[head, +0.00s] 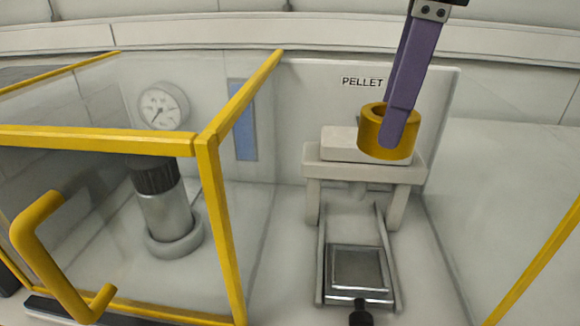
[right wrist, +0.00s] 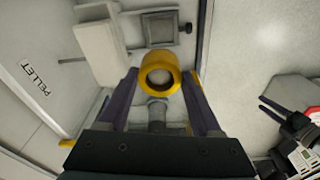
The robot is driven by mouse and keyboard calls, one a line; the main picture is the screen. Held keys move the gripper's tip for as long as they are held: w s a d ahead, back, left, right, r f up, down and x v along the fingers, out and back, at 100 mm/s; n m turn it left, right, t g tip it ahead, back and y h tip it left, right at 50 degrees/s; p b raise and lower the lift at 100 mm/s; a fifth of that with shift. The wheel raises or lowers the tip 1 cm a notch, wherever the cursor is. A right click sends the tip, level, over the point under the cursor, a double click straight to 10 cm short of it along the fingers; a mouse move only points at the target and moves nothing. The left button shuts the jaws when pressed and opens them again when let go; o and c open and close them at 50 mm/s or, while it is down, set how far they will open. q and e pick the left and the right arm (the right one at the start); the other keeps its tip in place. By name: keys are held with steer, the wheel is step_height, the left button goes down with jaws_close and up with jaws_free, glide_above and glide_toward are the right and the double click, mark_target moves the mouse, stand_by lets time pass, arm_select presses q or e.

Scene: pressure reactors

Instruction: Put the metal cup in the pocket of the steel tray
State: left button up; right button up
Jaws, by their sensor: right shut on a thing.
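The metal cup is a short gold-yellow cup with a round opening (head: 374,138); it also shows between the fingers in the right wrist view (right wrist: 160,82). My right gripper (head: 398,125) is shut on it and holds it in the air, in front of the press top in the head view. The steel tray (head: 332,296) lies lower, at the front of the press, with a square pocket that looks empty; it also shows in the right wrist view (right wrist: 146,28). Dark prongs that look like my left gripper (right wrist: 272,106) show at the right of the wrist view; their opening is unclear.
The press (head: 363,172) has a light block on top and stands before a panel marked PELLET (head: 362,82). A yellow-framed clear enclosure (head: 208,180) with a gauge and metal vessel inside stands at the left. A black knob (head: 360,314) sticks out at the tray's front.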

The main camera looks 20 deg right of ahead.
step_height(320, 180, down, 13)
steer(key=shift+f+b, duration=0.2)
steer(key=shift+b, duration=0.85)
steer(key=shift+f+b, duration=0.45)
steer(key=shift+f, duration=2.05)
steer(key=o, duration=1.5)
steer(key=shift+f, duration=0.15)
